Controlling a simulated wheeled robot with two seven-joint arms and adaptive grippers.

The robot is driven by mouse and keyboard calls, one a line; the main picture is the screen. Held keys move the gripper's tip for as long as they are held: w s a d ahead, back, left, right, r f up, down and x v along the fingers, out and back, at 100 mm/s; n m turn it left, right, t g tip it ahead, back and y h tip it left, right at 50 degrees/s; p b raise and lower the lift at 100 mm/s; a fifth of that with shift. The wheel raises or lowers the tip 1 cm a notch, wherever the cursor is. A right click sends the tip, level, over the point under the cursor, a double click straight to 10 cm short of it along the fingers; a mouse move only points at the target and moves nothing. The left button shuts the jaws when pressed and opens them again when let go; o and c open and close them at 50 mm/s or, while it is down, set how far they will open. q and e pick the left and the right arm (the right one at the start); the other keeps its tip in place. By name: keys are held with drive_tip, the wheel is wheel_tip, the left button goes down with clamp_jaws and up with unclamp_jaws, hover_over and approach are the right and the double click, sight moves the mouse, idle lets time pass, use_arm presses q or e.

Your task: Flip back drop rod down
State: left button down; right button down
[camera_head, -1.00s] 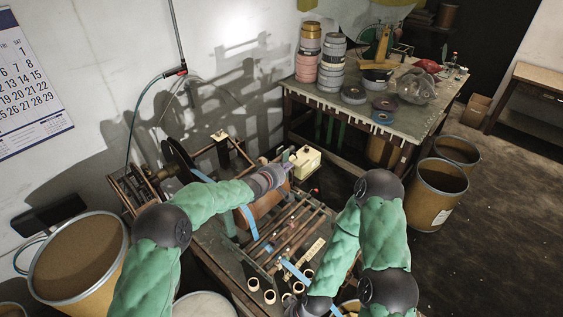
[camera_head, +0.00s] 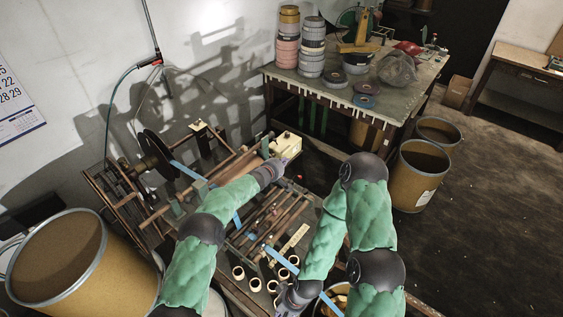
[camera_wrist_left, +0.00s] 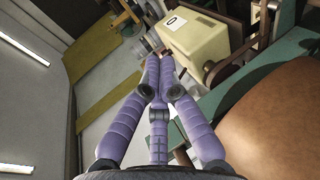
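The winding machine (camera_head: 250,283) has several brown rods (camera_head: 283,215) across its frame. I cannot tell which of these is the back drop rod. My left gripper (camera_head: 281,162) is over the back of the machine, close in front of a cream box (camera_head: 287,146). In the left wrist view, its purple fingers (camera_wrist_left: 160,66) are drawn together at the tips, near a small brown-red piece. Whether they hold it is unclear. The cream box (camera_wrist_left: 192,38) stands just beyond. My right gripper (camera_head: 290,298) is low at the machine's front, and its fingers are hard to make out.
A blue tape (camera_head: 283,262) runs across the machine, and several cream rings (camera_head: 238,272) lie at its front. A black disc (camera_head: 157,156) stands at its left. A bench with tape rolls (camera_head: 285,40) is behind. Brown drums (camera_head: 421,180) stand right and front left.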

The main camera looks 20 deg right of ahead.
use_arm(q)
drive_tip(key=shift+w+d+f, duration=0.2)
drive_tip(key=shift+d+f, duration=0.1)
drive_tip(key=shift+f, duration=0.3)
use_arm(e)
drive_tip(key=shift+f, duration=0.3)
